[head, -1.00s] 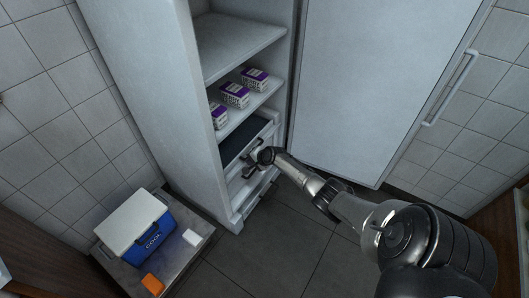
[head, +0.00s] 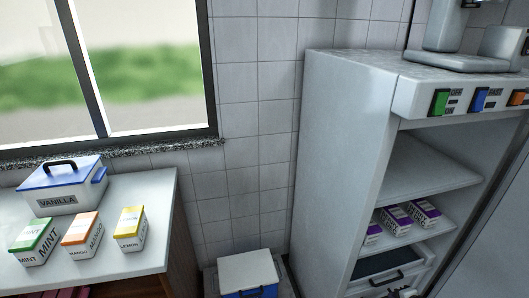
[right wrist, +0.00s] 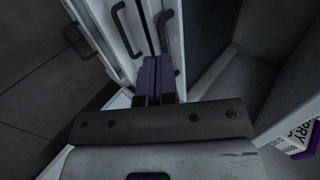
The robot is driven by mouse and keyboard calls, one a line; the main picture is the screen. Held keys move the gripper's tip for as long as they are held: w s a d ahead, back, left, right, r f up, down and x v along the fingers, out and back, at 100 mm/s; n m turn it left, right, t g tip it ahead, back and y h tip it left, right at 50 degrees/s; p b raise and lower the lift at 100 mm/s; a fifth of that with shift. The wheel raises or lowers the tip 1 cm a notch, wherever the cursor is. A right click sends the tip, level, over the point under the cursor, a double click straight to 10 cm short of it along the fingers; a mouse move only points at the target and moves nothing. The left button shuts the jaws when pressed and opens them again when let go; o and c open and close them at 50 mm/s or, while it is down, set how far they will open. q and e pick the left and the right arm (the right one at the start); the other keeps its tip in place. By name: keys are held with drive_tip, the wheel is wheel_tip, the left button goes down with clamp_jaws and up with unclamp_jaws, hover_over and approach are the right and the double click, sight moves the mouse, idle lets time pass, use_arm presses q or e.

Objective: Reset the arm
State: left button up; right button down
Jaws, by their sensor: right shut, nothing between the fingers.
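My right gripper (right wrist: 158,80) shows in the right wrist view. Its two dark fingers are together with nothing between them. They point toward pale drawer fronts with dark bar handles (right wrist: 165,32), close beyond the fingertips. I cannot tell whether they touch. The head view shows no clear part of either arm; a small dark shape at its bottom edge, near the lower drawer, is too cut off to identify. My left gripper is not in view.
The open white cabinet (head: 342,150) holds purple-and-white boxes (head: 396,218) on a shelf, above a dark-handled drawer (head: 385,277). At left, a counter (head: 150,215) carries a VANILLA tub (head: 60,188) and mint, mango and lemon boxes. A blue-and-white cooler (head: 248,272) stands low between them.

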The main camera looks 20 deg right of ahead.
drive_tip(key=s+a+r+n+g+h+p, duration=0.1)
drive_tip(key=a+r+n+g, duration=0.1)
drive_tip(key=a+r+n, duration=0.65)
drive_tip(key=s+a+r+n+g+p, duration=0.1)
drive_tip(key=a+r+n+g, duration=0.2)
drive_tip(key=a+r+n, duration=0.55)
drive_tip(key=s+a+r+n+t+p, duration=0.1)
drive_tip(key=s+a+r+n+p, duration=0.1)
drive_tip(key=s+a+r+p, duration=0.3)
drive_tip(key=s+a+r+n+y, duration=0.1)
drive_tip(key=s+a, duration=0.2)
drive_tip(key=a, duration=0.5)
drive_tip(key=s+a+r+n+t+p, duration=0.1)
drive_tip(key=s+a+r+n+p, duration=0.15)
drive_tip(key=a, duration=0.35)
drive_tip(key=s+a+r+g+y+p, duration=0.25)
drive_tip(key=s+a+p, duration=0.3)
drive_tip(key=s, duration=0.55)
wheel_tip(320, 180, up, 36)
drive_tip(key=p, duration=3.8)
drive_tip(key=shift+d+m+h, duration=0.15)
drive_tip(key=shift+m+h, duration=0.3)
drive_tip(key=shift+r, duration=0.1)
